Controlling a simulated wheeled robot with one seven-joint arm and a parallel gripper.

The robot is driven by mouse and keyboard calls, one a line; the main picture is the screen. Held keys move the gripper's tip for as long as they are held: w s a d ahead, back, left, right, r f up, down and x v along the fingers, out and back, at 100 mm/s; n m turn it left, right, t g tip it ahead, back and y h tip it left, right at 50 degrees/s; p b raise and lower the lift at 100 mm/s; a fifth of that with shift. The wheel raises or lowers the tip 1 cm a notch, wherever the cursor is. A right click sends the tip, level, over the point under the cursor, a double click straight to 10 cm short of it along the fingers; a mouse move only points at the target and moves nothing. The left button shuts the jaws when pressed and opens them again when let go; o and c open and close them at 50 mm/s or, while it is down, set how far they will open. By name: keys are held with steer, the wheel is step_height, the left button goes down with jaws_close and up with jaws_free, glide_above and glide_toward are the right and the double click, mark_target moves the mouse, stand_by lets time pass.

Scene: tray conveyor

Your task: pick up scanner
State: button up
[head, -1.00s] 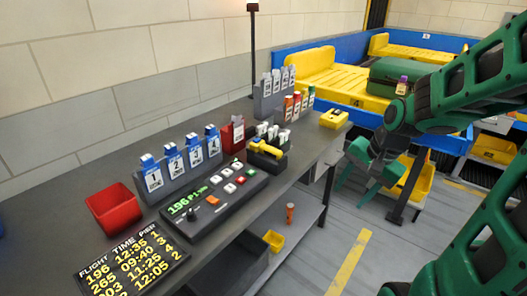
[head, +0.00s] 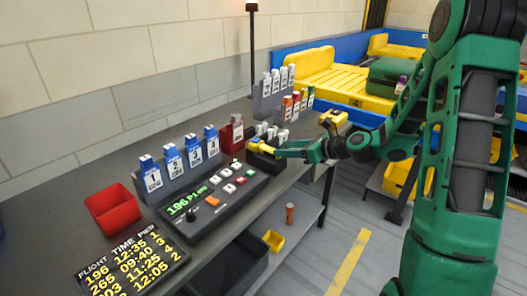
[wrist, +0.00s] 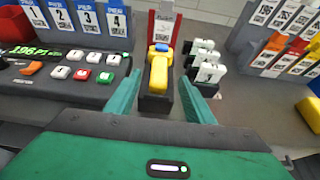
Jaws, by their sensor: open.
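The scanner (wrist: 158,72) is yellow with a blue end and rests in a dark holder (wrist: 155,104) on the counter. In the head view my gripper (head: 280,151) reaches over the counter from the right.
A control panel (head: 207,212) with buttons lies left of the scanner. A red card holder (wrist: 161,28) stands behind it, and white tags (wrist: 208,68) stand close on its right. A red bin (head: 114,212) and flight board (head: 130,264) are at the near left.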

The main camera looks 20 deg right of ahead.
mark_target(269, 148)
steer(key=x, duration=0.9)
steer(key=shift+w+a, duration=0.1)
steer(key=shift+w, duration=0.2)
steer(key=c, duration=0.8)
